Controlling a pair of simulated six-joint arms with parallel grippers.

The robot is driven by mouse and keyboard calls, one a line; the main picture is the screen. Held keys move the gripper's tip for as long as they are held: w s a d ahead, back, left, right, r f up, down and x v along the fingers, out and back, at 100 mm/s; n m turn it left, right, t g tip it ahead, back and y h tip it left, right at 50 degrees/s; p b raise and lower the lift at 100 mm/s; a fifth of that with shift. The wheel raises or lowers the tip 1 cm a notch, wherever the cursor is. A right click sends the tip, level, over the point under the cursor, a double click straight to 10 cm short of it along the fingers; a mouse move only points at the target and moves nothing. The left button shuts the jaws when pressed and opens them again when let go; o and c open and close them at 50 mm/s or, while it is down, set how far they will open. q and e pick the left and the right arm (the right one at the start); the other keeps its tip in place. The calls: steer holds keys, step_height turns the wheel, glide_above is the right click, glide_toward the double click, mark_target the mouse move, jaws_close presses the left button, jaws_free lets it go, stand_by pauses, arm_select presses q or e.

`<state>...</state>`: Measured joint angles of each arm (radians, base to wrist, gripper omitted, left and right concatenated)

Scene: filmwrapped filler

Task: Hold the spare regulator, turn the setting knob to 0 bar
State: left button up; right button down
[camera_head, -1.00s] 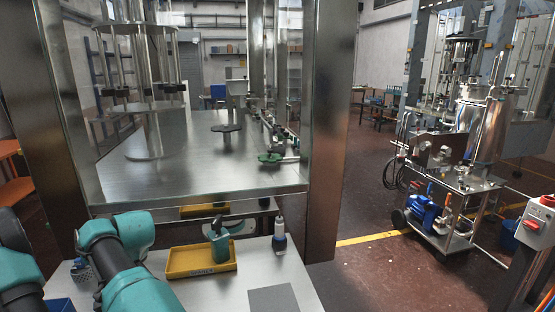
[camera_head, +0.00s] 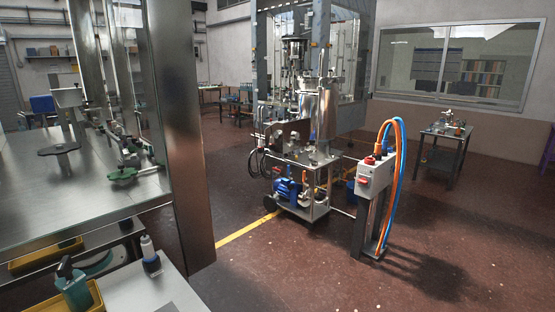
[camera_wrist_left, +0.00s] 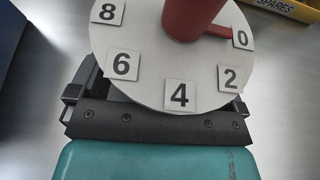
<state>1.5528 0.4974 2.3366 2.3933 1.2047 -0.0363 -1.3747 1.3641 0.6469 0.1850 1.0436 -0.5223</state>
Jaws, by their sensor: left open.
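In the left wrist view a round white dial (camera_wrist_left: 150,70) carries number tiles 8, 6, 4, 2 and 0. Its red setting knob (camera_wrist_left: 190,18) is at the top, cut by the picture edge, and its red pointer (camera_wrist_left: 222,30) reaches to the 0 tile (camera_wrist_left: 242,38). My left gripper (camera_wrist_left: 158,97) is open, its dark jaws showing on both sides under the dial. The dial hides the fingertips and the regulator body, so contact cannot be told. Neither gripper shows in the head view.
In the head view a yellow tray (camera_head: 97,298) stands at the lower left with a teal-handled item (camera_head: 74,287) in it. A steel post (camera_head: 180,130) rises behind. A wheeled machine (camera_head: 300,190) and switch post (camera_head: 375,190) stand farther off.

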arm_select(q)
steer(key=v, duration=1.2)
steer(key=shift+w, duration=0.1)
